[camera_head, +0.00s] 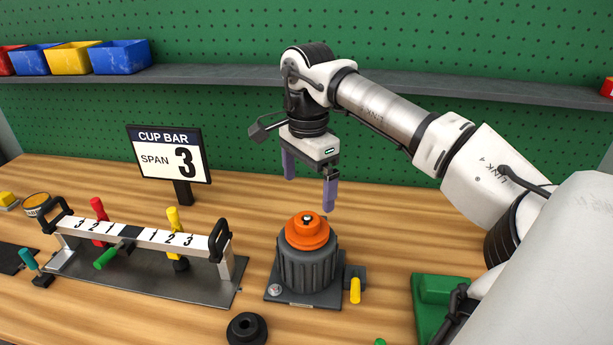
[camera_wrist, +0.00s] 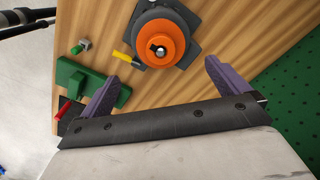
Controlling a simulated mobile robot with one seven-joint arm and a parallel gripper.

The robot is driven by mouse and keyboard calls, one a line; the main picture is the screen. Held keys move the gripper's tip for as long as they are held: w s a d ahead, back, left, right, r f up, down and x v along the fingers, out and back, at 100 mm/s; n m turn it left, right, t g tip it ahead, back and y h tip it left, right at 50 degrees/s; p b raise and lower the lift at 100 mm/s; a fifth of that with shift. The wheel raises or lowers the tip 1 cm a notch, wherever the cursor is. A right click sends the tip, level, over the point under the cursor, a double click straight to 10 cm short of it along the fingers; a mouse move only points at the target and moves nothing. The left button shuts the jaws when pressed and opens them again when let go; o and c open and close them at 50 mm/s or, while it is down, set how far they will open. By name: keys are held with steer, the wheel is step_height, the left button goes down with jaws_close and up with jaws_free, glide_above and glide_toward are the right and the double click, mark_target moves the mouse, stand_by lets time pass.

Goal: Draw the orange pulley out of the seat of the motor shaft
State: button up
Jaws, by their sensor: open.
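The orange pulley (camera_head: 307,231) sits upright on top of the dark ribbed motor (camera_head: 309,272), with the shaft tip showing at its centre. In the wrist view the orange pulley (camera_wrist: 160,47) lies beyond the fingertips, around the bright shaft end (camera_wrist: 158,49). My gripper (camera_head: 309,194) is open and empty, its purple fingers pointing down, above and behind the pulley and apart from it. In the wrist view my gripper's fingers (camera_wrist: 167,72) are spread wide with nothing between them. The pulley's seat on the shaft is hidden under the pulley.
A yellow lever (camera_head: 355,290) sticks out at the motor's right. A numbered bar rig (camera_head: 140,238) with coloured handles stands left, before a "CUP BAR SPAN 3" sign (camera_head: 169,155). A black ring (camera_head: 247,328) lies in front; a green block (camera_head: 428,300) is right. A shelf (camera_head: 220,74) runs behind.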

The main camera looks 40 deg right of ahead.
mark_target(307, 216)
step_height(307, 216, down, 10)
steer(key=b, duration=0.7)
steer(key=shift+w+f, duration=0.1)
steer(key=shift+f, duration=0.1)
steer(key=shift+c, duration=0.4)
steer(key=c, duration=1.2)
steer(key=shift+r, duration=0.1)
steer(key=shift+c, duration=0.3)
steer(key=shift+r+p, duration=0.5)
steer(key=shift+r, duration=0.05)
steer(key=shift+r, duration=0.25)
steer(key=shift+r+p, duration=1.9)
steer(key=shift+r, duration=0.25)
